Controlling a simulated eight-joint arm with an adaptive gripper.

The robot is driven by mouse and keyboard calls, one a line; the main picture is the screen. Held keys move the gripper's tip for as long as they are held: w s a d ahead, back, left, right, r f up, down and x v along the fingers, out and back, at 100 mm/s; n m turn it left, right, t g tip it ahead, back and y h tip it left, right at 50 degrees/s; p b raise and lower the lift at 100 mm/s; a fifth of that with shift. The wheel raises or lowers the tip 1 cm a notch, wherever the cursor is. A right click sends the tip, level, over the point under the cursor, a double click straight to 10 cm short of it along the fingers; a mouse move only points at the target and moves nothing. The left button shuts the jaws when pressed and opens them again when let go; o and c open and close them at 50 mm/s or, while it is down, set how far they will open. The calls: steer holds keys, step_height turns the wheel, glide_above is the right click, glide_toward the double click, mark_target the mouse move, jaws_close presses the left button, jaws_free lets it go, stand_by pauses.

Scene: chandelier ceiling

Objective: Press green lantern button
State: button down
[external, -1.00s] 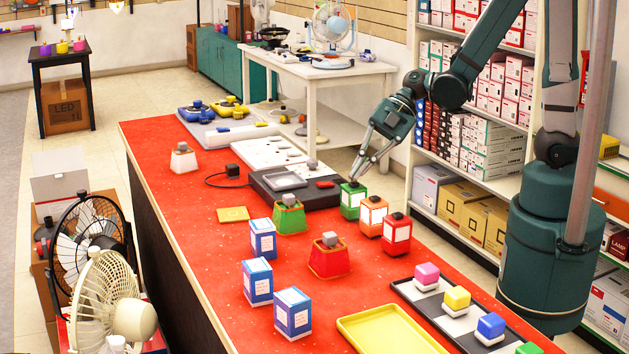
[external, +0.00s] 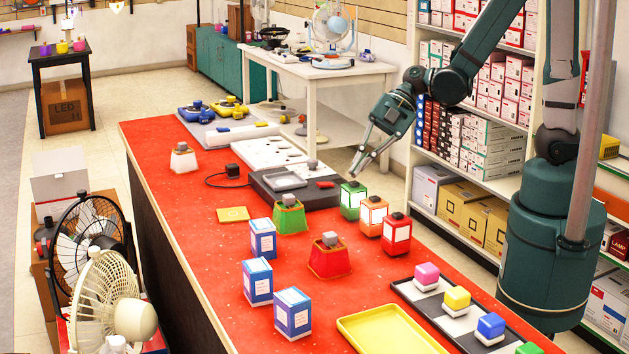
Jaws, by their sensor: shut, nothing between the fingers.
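A small boxy green lantern (external: 351,201) with pale side panels stands upright on the red counter. It is at the far end of a short row with an orange lantern (external: 372,217) and a red one (external: 397,234). My gripper (external: 354,177) is shut and empty, pointing down with its fingertips right at the top of the green lantern. The fingertips cover most of its top button, so I cannot tell whether they touch it or whether it is pressed. Another green thing, a tapered frame with a grey knob (external: 290,215), stands to the left.
A dark flat device (external: 292,188) lies just left of the green lantern. Blue-and-white boxes (external: 263,239), a red tapered frame (external: 330,256), a yellow tray (external: 390,332) and a tray of coloured blocks (external: 455,309) stand nearer.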

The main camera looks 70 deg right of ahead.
mark_target(360, 186)
step_height(360, 186, up, 6)
steer(key=p, duration=0.4)
steer(key=shift+p, duration=0.3)
stand_by(0.7)
steer(key=s+d+r+m+t+h, duration=0.2)
steer(key=s+d+r+m+h, duration=0.5)
steer(key=s+d+r+m, duration=0.5)
steer(key=d+m, duration=0.2)
steer(key=m, duration=0.6)
steer(key=shift+r+h, duration=0.3)
